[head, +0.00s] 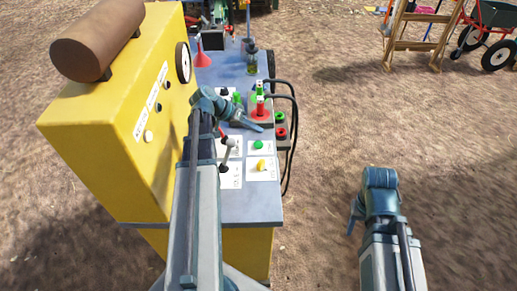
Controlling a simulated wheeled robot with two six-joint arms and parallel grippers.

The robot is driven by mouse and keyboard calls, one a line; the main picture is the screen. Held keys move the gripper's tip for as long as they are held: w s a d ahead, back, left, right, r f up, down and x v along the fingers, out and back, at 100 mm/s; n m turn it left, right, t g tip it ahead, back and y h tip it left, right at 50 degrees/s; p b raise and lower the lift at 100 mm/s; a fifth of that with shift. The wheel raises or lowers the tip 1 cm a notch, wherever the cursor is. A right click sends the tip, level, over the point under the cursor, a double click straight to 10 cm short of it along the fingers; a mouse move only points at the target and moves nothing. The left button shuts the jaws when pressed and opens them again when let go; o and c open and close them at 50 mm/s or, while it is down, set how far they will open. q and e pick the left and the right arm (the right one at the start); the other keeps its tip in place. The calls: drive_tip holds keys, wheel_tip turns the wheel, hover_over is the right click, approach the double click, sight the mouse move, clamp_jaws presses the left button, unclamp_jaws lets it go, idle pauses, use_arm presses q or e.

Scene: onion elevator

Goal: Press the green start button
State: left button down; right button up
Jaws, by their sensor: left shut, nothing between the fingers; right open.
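A green round button (258,145) sits on a white label on the grey top of the yellow machine (100,130). Another green button (280,117) is on a small box at the panel's right edge, above a red one (281,133). The labels are too small to read, so I cannot tell which is the start button. My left gripper (258,128) is shut and empty over the panel, its tip pointing right, between the two green buttons in the picture. Its contact with the panel cannot be told. My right gripper (353,224) is open and empty over bare ground at the right.
A yellow knob (261,165) and black-knobbed levers (224,168) stand close to the green button. A red and green device (260,105) is just above my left gripper, with black cables (294,130) looping at the right. A wooden ladder (414,35) stands far right. Ground between is clear.

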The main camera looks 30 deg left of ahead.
sight(255, 144)
use_arm(q)
drive_tip(key=shift+f+b, duration=1.55)
drive_tip(key=shift+f, duration=0.55)
use_arm(e)
drive_tip(key=shift+f, duration=2.1)
use_arm(q)
drive_tip(key=shift+f, duration=0.1)
use_arm(e)
drive_tip(key=shift+f, duration=0.1)
use_arm(q)
drive_tip(key=shift+f+b, duration=0.3)
drive_tip(key=shift+b, duration=0.1)
use_arm(e)
drive_tip(key=shift+f, duration=0.35)
use_arm(q)
drive_tip(key=shift+f+b, duration=0.55)
drive_tip(key=shift+f, duration=0.05)
use_arm(e)
drive_tip(key=shift+f, duration=0.55)
use_arm(q)
drive_tip(key=shift+r, duration=0.1)
use_arm(e)
drive_tip(key=shift+r, duration=0.1)
use_arm(q)
drive_tip(key=shift+r+p, duration=0.95)
drive_tip(key=shift+p, duration=0.05)
use_arm(e)
drive_tip(key=shift+r, duration=0.95)
